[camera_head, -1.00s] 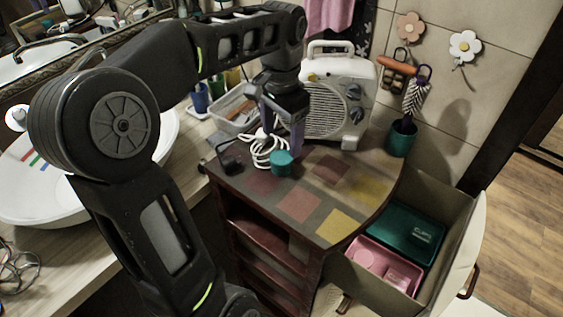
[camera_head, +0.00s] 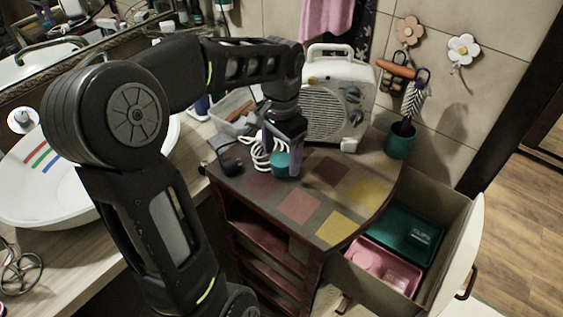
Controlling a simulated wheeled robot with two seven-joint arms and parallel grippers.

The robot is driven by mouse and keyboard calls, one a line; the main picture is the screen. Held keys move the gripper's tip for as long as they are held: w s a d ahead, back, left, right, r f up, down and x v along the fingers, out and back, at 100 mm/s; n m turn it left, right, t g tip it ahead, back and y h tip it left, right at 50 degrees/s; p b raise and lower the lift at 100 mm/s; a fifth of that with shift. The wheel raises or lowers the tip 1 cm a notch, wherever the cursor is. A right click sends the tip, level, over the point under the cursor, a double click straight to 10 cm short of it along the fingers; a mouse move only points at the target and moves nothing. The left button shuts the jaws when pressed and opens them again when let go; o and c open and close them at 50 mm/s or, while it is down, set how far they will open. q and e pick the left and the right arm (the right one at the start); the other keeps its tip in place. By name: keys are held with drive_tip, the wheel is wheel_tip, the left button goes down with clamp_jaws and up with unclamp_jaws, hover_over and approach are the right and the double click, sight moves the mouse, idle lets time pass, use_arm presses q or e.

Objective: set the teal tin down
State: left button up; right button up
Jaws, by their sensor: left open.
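The teal tin (camera_head: 280,165) stands upright on the patterned top of the small dark cabinet (camera_head: 299,206), beside a coiled white cable. My left gripper (camera_head: 282,159) points down at the tin and is open. One finger shows to the right of the tin and the other behind it to the left. I cannot tell whether either finger touches it. My right gripper is not in view.
A white fan heater (camera_head: 335,100) stands behind the tin. The white cable (camera_head: 259,152) and a dark plug (camera_head: 230,162) lie to its left. A teal cup (camera_head: 400,141) stands at the back right. The cabinet top's front right is clear.

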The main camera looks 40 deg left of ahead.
sight(281, 159)
use_arm(q)
wheel_tip(281, 159, down, 2)
drive_tip(key=shift+f, duration=0.2)
drive_tip(key=shift+c, duration=0.4)
drive_tip(key=c, duration=1.5)
wheel_tip(281, 159, up, 10)
drive_tip(key=shift+r+b, duration=0.1)
drive_tip(key=shift+b, duration=0.35)
